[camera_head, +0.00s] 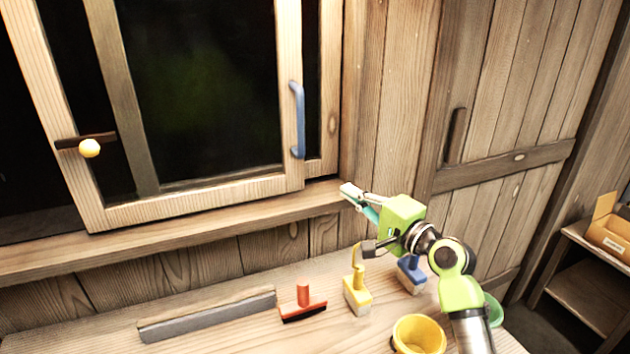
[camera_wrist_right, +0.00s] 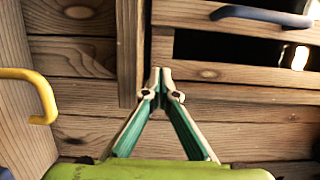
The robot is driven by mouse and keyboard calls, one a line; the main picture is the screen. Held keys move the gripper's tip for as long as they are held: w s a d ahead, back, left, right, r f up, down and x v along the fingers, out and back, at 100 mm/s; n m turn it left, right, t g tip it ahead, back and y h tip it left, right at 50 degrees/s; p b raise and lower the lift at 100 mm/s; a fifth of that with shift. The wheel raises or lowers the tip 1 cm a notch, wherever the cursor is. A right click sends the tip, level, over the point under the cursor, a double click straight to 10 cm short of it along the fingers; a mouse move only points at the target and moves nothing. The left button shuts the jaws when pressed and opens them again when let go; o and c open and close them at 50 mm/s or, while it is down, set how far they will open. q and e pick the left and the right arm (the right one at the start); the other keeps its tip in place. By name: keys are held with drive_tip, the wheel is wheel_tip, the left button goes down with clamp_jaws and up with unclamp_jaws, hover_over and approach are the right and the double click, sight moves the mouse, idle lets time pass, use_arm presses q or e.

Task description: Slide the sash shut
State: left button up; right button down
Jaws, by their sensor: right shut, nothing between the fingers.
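The wooden sash (camera_head: 291,60) has a dark pane and a vertical blue handle (camera_head: 298,120) on its right stile. A dark strip shows between this stile and another upright (camera_head: 330,90) to its right. The blue handle also shows at the top of the right wrist view (camera_wrist_right: 262,15). My right gripper (camera_head: 346,190) is shut and empty, by the right end of the sill, below and right of the handle and apart from it. In the right wrist view its fingertips (camera_wrist_right: 160,76) meet in front of bare wood. My left gripper is not in view.
A yellow knob (camera_head: 89,148) sits on a dark bar at the sash's left. Below the sill (camera_head: 180,222), a bench holds a grey bar (camera_head: 208,315), a red squeegee (camera_head: 303,304), yellow (camera_head: 358,295) and blue (camera_head: 411,275) brushes, and a yellow pot (camera_head: 418,335). A door handle (camera_head: 455,136) is at right.

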sight(315, 196)
drive_tip(key=x, duration=0.3)
drive_tip(key=shift+a+r+p, duration=0.15)
drive_tip(key=shift+p, duration=0.15)
drive_tip(key=x, duration=0.4)
drive_tip(key=shift+w+f+p, duration=0.2)
drive_tip(key=shift+p, duration=0.2)
drive_tip(key=s+a+p, duration=0.1)
drive_tip(key=a+p, duration=0.1)
drive_tip(key=a, duration=0.1)
drive_tip(key=shift+s+r, duration=0.1)
drive_tip(key=shift+s, duration=0.25)
drive_tip(key=shift+s+a, duration=0.1)
drive_tip(key=shift+a, duration=0.15)
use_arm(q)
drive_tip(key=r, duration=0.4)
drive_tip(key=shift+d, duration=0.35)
use_arm(e)
drive_tip(key=shift+f, duration=0.2)
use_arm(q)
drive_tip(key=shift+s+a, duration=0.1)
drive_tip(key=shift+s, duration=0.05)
